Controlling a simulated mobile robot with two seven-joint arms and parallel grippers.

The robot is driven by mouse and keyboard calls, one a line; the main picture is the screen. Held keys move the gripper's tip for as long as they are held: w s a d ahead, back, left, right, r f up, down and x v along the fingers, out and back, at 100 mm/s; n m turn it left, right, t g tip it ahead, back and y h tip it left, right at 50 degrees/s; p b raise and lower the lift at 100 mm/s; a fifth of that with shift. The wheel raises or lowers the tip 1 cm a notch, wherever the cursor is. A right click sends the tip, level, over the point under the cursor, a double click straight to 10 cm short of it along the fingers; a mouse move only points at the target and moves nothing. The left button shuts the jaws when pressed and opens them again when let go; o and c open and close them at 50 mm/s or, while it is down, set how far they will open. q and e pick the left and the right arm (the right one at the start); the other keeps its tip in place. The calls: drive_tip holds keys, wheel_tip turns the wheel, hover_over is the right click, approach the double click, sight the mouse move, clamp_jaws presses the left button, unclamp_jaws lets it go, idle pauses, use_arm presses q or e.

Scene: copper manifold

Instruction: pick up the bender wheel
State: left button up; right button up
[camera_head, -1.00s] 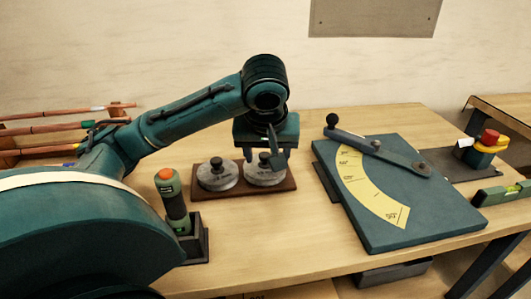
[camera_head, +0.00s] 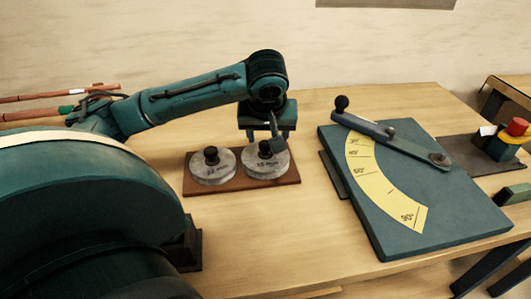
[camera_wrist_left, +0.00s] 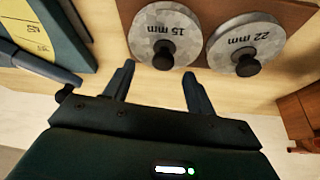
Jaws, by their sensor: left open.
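Two grey metal bender wheels with black knobs sit side by side on a brown wooden board (camera_head: 240,188). The wheel marked 22 mm (camera_head: 212,175) is on the left in the head view, and the wheel marked 15 mm (camera_head: 267,168) is on the right. In the left wrist view the 15 mm wheel (camera_wrist_left: 149,26) lies just beyond the fingertips and the 22 mm wheel (camera_wrist_left: 232,38) is to its right. My left gripper (camera_head: 268,139) is open and empty near the 15 mm wheel's knob; it also shows in the wrist view (camera_wrist_left: 158,70). My right gripper is out of view.
A blue-green bending plate (camera_head: 420,205) with a yellow angle scale and a lever (camera_head: 395,137) lies right of the board. A red-topped button (camera_head: 518,127) is at the far right. Copper pipes (camera_head: 60,93) are at the far left. Bare table lies in front of the board.

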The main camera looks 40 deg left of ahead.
sight(265, 143)
use_arm(q)
drive_tip(key=shift+a+x, duration=0.2)
drive_tip(key=shift+x, duration=1.3)
drive_tip(key=shift+a+x, duration=0.2)
drive_tip(key=shift+x, duration=1.3)
drive_tip(key=shift+r, duration=0.1)
drive_tip(key=shift+c, duration=0.4)
clamp_jaws()
